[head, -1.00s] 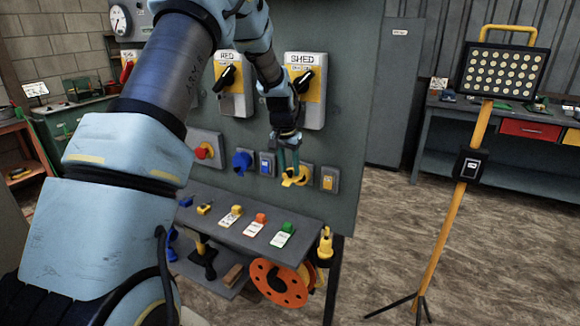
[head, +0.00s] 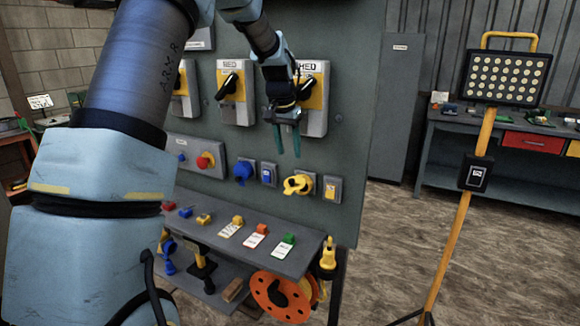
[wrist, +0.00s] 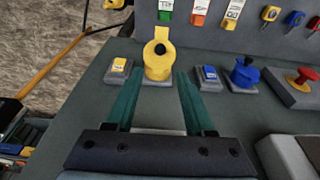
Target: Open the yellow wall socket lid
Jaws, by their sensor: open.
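The yellow wall socket (head: 298,184) sits low on the grey panel, and it also shows in the wrist view (wrist: 158,68). A yellow flap-like part (wrist: 162,34) juts from it toward the shelf in the wrist view, with a dark round spot beside it. I cannot tell surely whether this is the lid or how far it is open. My gripper (head: 288,150) has two green fingers and is open and empty. In the head view it appears above the socket, apart from it. In the wrist view the socket shows between and beyond the fingertips (wrist: 158,76).
A blue socket (head: 243,171) and a blue switch (head: 268,174) are left of the yellow socket; a yellow switch (head: 332,188) is right. Switch boxes (head: 313,115) are above. A shelf (head: 215,243) with tags juts out below. A lamp stand (head: 462,230) stands right.

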